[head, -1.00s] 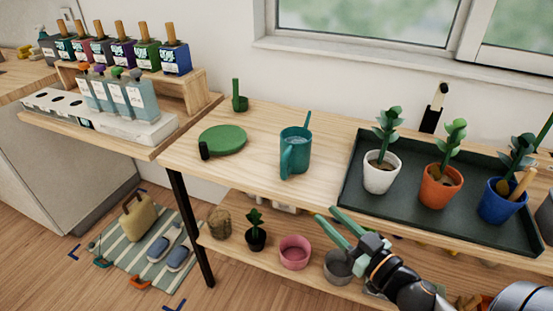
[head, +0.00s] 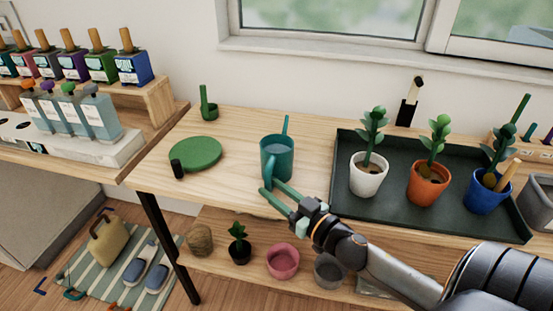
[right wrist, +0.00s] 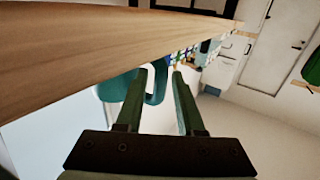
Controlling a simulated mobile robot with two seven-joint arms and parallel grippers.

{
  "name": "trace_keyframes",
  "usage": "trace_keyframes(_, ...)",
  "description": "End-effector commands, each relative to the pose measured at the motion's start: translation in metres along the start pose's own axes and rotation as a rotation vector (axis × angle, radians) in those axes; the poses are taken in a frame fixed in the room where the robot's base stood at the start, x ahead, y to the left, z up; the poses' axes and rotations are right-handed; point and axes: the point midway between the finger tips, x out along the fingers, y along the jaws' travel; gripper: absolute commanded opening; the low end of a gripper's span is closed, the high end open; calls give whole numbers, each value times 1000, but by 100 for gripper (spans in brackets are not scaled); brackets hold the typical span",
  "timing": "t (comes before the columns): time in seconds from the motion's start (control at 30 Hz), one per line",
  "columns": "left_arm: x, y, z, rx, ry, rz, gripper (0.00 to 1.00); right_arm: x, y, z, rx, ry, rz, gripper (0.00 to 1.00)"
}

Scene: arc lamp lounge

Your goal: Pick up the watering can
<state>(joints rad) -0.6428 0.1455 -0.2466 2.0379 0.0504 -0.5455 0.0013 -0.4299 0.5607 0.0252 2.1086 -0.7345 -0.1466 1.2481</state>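The watering can (head: 284,160) is a teal cup-shaped can with a handle on its near side and a thin spout behind. It stands upright on the wooden table (head: 225,180). My right gripper (head: 269,188) has its two green fingers apart, with the tips close to the can's handle. In the right wrist view the can (right wrist: 112,90) is left of the fingers, and its handle shows between the tips of my open right gripper (right wrist: 162,70). I cannot tell whether a finger touches it. My left gripper is not in view.
A green round mat (head: 196,153) lies left of the can. A dark tray (head: 395,203) with several potted plants is at its right. A lower shelf below holds a pink pot (head: 283,262) and other pots. A window is behind.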

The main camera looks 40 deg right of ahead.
Motion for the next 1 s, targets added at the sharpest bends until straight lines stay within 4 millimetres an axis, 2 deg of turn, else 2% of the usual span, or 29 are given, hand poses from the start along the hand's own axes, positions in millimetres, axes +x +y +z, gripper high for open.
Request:
trace_keyframes(0.17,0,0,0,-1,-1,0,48,8,0,-1,0,1,0,37)
trace_keyframes(0.57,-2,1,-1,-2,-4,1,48,50,-2,-4,-1,0,0,37)
trace_keyframes(0.9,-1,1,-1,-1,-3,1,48,54,-2,-3,0,-1,1,37)
trace_keyframes(1.0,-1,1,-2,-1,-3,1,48,54,-2,-3,0,-1,1,27)
